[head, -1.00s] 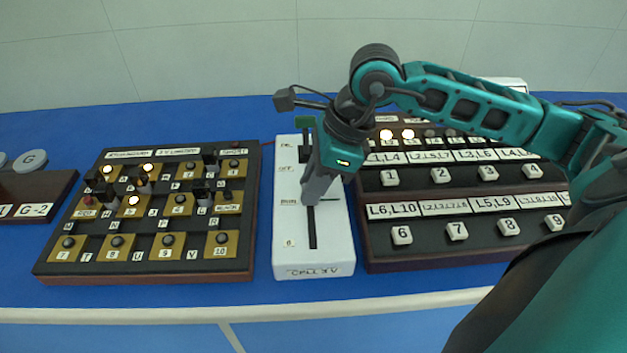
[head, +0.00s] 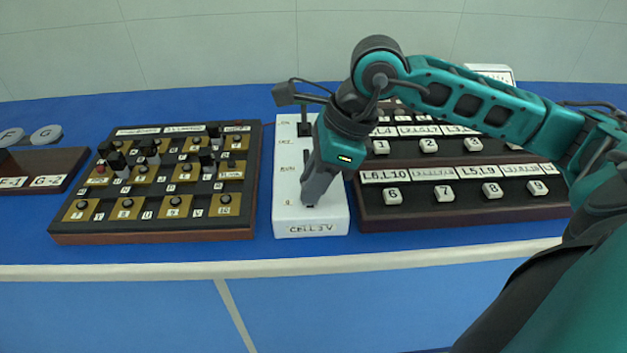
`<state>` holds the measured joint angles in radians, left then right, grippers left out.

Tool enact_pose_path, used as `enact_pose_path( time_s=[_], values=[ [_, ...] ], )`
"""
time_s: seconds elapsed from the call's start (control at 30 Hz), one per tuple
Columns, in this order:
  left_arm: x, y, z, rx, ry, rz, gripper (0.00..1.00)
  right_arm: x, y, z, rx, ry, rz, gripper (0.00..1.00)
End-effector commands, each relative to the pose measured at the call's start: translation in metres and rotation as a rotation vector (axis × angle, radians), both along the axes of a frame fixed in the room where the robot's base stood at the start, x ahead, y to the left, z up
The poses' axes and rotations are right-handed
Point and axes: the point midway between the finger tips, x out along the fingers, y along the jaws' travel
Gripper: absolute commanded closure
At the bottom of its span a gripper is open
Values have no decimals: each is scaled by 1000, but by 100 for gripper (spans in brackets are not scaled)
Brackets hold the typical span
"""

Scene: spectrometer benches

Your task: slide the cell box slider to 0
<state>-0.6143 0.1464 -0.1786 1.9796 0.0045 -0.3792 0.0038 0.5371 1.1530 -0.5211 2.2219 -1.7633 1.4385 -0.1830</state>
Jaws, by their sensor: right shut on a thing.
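My right gripper (head: 310,203) is shut at the lower end of the slot, level with the 0 mark. The slider knob is hidden between its fingers. A dark knob stands at the box's far end, partly behind my wrist. My left gripper is not in view.
A dark board with brass plates and plugs (head: 155,208) stands close on the left. A board with numbered white keys (head: 460,212) stands close on the right, partly under my arm. The blue bench front (head: 400,245) is clear.

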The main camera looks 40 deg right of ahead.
Motion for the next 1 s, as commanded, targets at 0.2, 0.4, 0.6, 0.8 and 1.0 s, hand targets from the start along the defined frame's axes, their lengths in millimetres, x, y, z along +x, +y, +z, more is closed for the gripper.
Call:
enact_pose_path(
  time_s=[0.2, 0.4, 0.6, 0.8, 1.0],
  values=[
    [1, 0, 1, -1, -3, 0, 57, -4, 4, -1, 7, 14, 9, 70],
    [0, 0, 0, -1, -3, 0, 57, -4, 3, -1, 6, 12, 8, 51],
    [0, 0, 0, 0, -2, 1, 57, -3, 2, -1, 4, 9, 5, 51],
    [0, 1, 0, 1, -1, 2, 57, -4, -4, 13, 2, 5, 3, 51],
    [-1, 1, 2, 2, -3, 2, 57, -13, -17, 52, 0, 4, 3, 51]
  ],
)
